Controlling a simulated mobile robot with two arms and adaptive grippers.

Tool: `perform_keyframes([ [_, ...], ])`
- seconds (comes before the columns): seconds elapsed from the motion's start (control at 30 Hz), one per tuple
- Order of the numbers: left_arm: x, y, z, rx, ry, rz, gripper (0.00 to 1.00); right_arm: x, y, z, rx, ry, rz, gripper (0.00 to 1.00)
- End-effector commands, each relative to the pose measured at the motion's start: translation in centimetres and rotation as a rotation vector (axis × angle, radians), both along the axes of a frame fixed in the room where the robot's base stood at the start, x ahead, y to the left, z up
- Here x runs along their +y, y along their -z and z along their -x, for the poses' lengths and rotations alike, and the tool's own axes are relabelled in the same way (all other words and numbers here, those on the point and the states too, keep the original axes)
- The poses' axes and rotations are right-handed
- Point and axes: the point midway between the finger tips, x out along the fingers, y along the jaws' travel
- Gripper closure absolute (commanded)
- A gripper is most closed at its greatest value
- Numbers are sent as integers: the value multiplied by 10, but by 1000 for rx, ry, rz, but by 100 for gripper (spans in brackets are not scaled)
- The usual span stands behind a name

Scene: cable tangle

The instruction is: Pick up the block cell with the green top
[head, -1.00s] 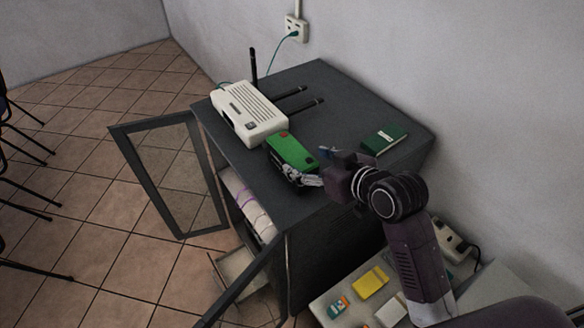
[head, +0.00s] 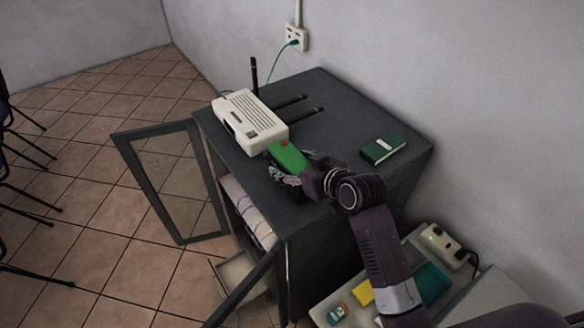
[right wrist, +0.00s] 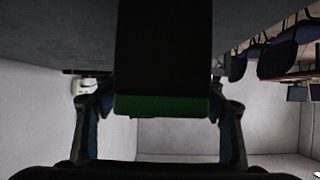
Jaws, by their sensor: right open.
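The block cell with the green top (head: 287,155) lies on the dark cabinet top, just in front of the white router. My right gripper (head: 288,174) is at the block's near end and hides part of it. In the right wrist view, the block (right wrist: 162,50) shows as a dark body with a green edge, between the two spread fingers of my right gripper (right wrist: 159,100). Gaps show on both sides, so the gripper is open and not closed on it. My left gripper is not in view.
The white router (head: 248,121) with black antennas stands beside the block. A dark green box (head: 384,148) lies further right on the cabinet (head: 335,95). The cabinet's glass door (head: 178,240) hangs open. A lower surface at right holds a power strip (head: 447,246) and a yellow block (head: 363,292).

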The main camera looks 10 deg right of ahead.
Motion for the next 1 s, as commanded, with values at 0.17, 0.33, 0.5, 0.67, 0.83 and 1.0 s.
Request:
perform_keyframes([
  [0.17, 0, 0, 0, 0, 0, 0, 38, 0, 1, -1, 0, 0, 1, 35],
  [0.33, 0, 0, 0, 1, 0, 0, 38, 0, 1, -1, 0, 0, 0, 45],
  [0.5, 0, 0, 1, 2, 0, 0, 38, 0, 1, -1, 0, 0, 0, 63],
  [0.67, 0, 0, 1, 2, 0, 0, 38, 0, 1, -1, 0, 0, 0, 81],
  [0.83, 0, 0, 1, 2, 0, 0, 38, 0, 1, -1, 0, 0, 0, 100],
  [1.0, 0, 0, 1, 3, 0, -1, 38, 1, -6, -3, -15, 1, -4, 100],
])
